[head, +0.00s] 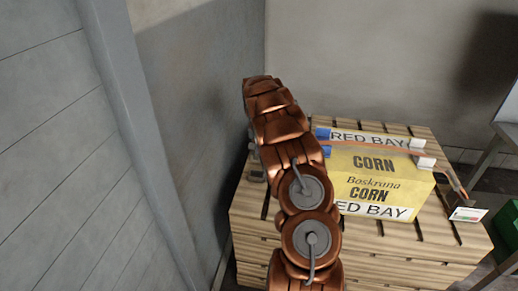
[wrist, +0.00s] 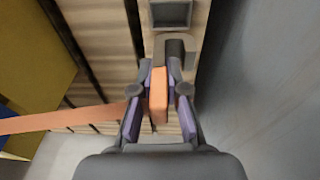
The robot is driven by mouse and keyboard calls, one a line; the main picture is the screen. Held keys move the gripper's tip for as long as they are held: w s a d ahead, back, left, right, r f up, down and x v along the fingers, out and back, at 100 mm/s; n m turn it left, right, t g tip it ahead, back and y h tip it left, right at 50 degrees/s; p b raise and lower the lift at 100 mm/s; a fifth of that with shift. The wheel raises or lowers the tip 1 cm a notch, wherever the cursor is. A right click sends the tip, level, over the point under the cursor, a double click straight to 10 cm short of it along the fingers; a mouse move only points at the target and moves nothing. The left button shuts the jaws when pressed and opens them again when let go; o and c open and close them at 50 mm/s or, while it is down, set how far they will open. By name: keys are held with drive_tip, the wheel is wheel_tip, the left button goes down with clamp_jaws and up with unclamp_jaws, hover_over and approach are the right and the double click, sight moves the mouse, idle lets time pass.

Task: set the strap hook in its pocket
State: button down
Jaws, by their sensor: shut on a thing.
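In the wrist view my gripper (wrist: 158,94) is shut on the strap hook, with its orange block (wrist: 158,96) between the purple finger pads. The hook's grey curved end (wrist: 176,46) sticks out beyond the fingertips. The pocket (wrist: 171,13), a grey square socket with a dark opening, is just past the hook at the top edge. The hook looks outside the opening; whether they touch I cannot tell. An orange strap (wrist: 70,118) runs left from my gripper. In the head view my arm hides the gripper and hook.
A yellow corn box (head: 372,176) stands on a slatted wooden pallet (head: 440,232), with the strap (head: 375,143) across its top. A grey wall (head: 205,130) rises close on the pallet's left. A small label (head: 467,214) and a green bin (head: 506,232) are at right.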

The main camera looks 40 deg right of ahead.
drive_tip(key=shift+a+f+b, duration=0.15)
drive_tip(key=shift+b, duration=0.2)
drive_tip(key=shift+f+b, duration=1.8)
drive_tip(key=shift+f, duration=2.75)
drive_tip(key=shift+f, duration=0.3)
drive_tip(key=c, duration=1.1)
unclamp_jaws()
drive_tip(key=shift+r, duration=0.1)
drive_tip(key=r, duration=0.4)
drive_tip(key=a+r, duration=0.1)
drive_tip(key=r, duration=0.2)
drive_tip(key=s+r, duration=0.1)
drive_tip(key=r, duration=0.3)
drive_tip(key=shift+a+r, duration=0.25)
drive_tip(key=shift+r, duration=0.1)
